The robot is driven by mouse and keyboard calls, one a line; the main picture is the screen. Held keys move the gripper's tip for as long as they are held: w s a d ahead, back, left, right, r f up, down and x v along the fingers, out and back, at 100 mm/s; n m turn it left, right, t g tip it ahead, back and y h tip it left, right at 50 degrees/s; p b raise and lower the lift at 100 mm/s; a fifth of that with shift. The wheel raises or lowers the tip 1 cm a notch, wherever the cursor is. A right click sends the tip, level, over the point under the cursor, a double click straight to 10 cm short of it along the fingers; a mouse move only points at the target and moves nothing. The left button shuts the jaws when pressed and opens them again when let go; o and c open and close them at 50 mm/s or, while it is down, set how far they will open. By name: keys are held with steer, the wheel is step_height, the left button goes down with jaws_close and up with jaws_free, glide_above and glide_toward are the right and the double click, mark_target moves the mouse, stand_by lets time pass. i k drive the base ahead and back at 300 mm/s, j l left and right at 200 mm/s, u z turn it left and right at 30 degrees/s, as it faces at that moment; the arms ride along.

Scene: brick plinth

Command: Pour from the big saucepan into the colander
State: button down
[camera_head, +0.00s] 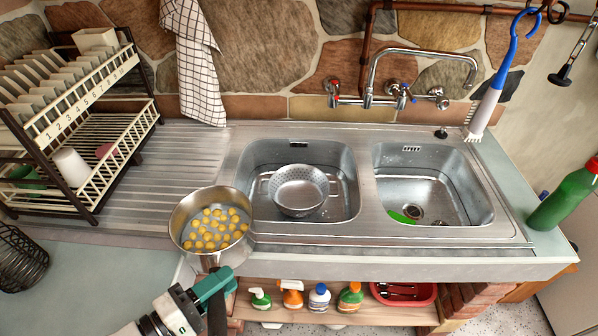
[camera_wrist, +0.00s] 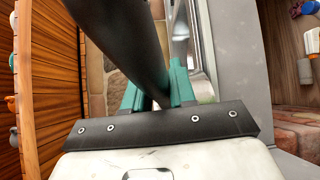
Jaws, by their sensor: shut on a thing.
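The big saucepan (camera_head: 190,213) is a steel pan holding several yellow round pieces (camera_head: 212,232) in liquid. It is upright at the front edge of the counter, left of the sink; I cannot tell whether it touches the counter. My gripper (camera_head: 216,284) is shut on its handle, below the pan in the head view. In the wrist view, the dark handle (camera_wrist: 125,40) runs between my green fingers. The colander (camera_head: 299,191) is a perforated metal bowl sitting upright in the left sink basin, right of the saucepan. It looks empty.
A dish rack (camera_head: 75,125) with plates stands at the left. The right basin (camera_head: 455,185) holds a green item (camera_head: 402,217). A tap (camera_head: 420,54) rises behind the basins. A green bottle (camera_head: 565,200) stands at the right. Bottles (camera_head: 320,297) stand on the shelf below.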

mark_target(298, 191)
steer(key=i, duration=1)
